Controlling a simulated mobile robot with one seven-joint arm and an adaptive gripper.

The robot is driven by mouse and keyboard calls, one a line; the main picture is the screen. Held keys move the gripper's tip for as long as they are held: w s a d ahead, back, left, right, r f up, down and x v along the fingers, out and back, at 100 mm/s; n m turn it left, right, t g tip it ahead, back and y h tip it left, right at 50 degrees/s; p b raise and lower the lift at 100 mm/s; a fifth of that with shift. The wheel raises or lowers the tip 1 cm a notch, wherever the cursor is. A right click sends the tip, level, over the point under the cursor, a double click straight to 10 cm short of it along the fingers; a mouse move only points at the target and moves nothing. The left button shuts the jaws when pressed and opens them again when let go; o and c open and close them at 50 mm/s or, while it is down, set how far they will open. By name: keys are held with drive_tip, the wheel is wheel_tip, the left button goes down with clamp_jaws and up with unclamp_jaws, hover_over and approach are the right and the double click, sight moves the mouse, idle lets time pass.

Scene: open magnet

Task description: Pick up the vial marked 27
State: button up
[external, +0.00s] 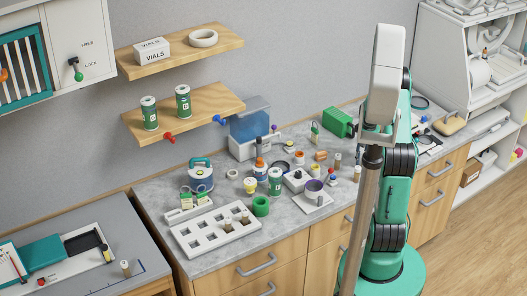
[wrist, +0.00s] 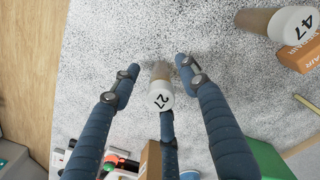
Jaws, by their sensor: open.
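The vial marked 27 (wrist: 160,97) has a white cap and a tan body. In the wrist view it stands on the speckled grey worktop between the blue fingers of my gripper (wrist: 158,70). The fingers are open, one on each side of the vial, with a third finger partly hidden below its cap. I see space between the two side fingers and the vial. In the external view my arm hides the gripper, and I cannot tell which small vial there is number 27.
Another vial, marked 47 (wrist: 296,25), stands at the upper right of the wrist view beside an orange box (wrist: 301,55). A green object (wrist: 268,158) is at the lower right and a brown block (wrist: 150,160) below the fingers. The worktop (wrist: 105,35) above the fingers is clear.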

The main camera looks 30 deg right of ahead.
clamp_jaws()
drive_tip(key=shift+r, duration=0.8)
wheel_tip(320, 180, up, 2)
drive_tip(key=shift+r+p, duration=0.2)
drive_tip(key=shift+p, duration=0.2)
drive_tip(key=s+a+r+p, duration=0.1)
drive_tip(key=s+a, duration=0.8)
drive_tip(key=s, duration=0.4)
drive_tip(key=shift+a, duration=0.1)
